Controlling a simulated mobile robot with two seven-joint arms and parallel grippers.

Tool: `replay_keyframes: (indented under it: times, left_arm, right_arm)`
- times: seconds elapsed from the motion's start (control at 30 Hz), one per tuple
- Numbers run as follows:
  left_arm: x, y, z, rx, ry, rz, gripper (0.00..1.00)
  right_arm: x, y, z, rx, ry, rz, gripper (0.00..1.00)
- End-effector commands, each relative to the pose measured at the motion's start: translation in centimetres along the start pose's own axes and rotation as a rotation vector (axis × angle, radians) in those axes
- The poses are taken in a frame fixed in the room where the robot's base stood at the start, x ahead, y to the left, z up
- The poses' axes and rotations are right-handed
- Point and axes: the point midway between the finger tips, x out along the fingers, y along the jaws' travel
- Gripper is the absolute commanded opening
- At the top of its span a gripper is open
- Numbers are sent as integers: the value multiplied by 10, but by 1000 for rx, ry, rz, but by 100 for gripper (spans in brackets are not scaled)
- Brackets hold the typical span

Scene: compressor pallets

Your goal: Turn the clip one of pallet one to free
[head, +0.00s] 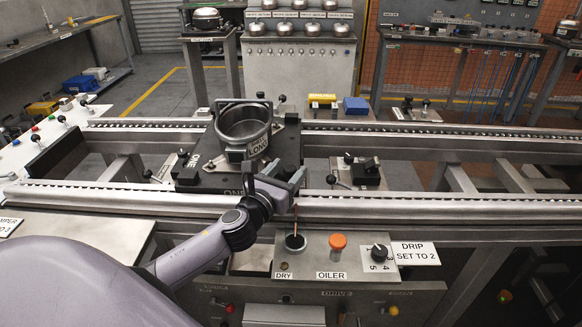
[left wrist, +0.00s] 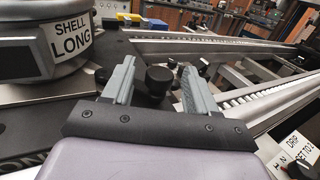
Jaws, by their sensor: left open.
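Pallet one (head: 205,178), a dark plate marked ONE on its front edge, sits on the conveyor rails. It carries a grey metal shell (head: 243,122) labelled SHELL LONG, which also shows in the left wrist view (left wrist: 62,68). My left gripper (head: 284,176) is over the pallet's front right corner. In the left wrist view its two grey fingers (left wrist: 155,82) are apart. A round black knob (left wrist: 158,79), apparently a clip of the pallet, shows between them; I cannot tell whether they touch it. The arm and gripper hide this corner in the head view. My right gripper is not in view.
The front rail (head: 420,208) runs across below the pallet. A panel with an orange button (head: 338,242), a black dial (head: 379,252) and a DRIP SET TO 2 sign (head: 414,253) stands just in front. A lever unit (head: 358,170) is between the rails to the right.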

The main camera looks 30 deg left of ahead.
Motion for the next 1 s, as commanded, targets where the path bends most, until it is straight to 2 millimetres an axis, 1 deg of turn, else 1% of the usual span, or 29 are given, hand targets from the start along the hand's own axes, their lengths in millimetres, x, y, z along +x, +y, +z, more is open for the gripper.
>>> replay_keyframes:
  times: [0.03, 0.1, 0.2, 0.53, 0.57, 0.6, 0.67, 0.7, 0.73, 0.87, 1.0]
  left_arm:
    - [6, 0, 0, -2, 0, 1, 58]
    - [12, 0, 0, -3, 0, 0, 58]
    - [17, 0, 0, -3, -1, 0, 58]
    - [20, 0, -1, -2, 1, -1, 58]
    - [20, 0, -1, -2, 1, -1, 51]
    - [20, 0, 0, -3, 1, -1, 38]
    - [20, 0, 0, -3, 1, -1, 19]
    - [20, 0, 0, -3, 1, -1, 6]
    - [20, 0, 0, -3, 1, -1, 0]
    - [20, 0, 0, -2, 0, -6, 0]
    - [20, 0, 1, 3, -3, -65, 0]
  right_arm:
    - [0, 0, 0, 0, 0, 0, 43]
    - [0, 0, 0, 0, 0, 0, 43]
    - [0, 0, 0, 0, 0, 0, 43]
    - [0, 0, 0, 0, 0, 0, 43]
    - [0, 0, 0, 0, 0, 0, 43]
    - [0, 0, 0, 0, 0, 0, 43]
    - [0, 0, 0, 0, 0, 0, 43]
    - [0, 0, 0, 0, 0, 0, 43]
    - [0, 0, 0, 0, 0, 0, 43]
    - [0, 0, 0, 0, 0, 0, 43]
    - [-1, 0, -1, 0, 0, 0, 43]
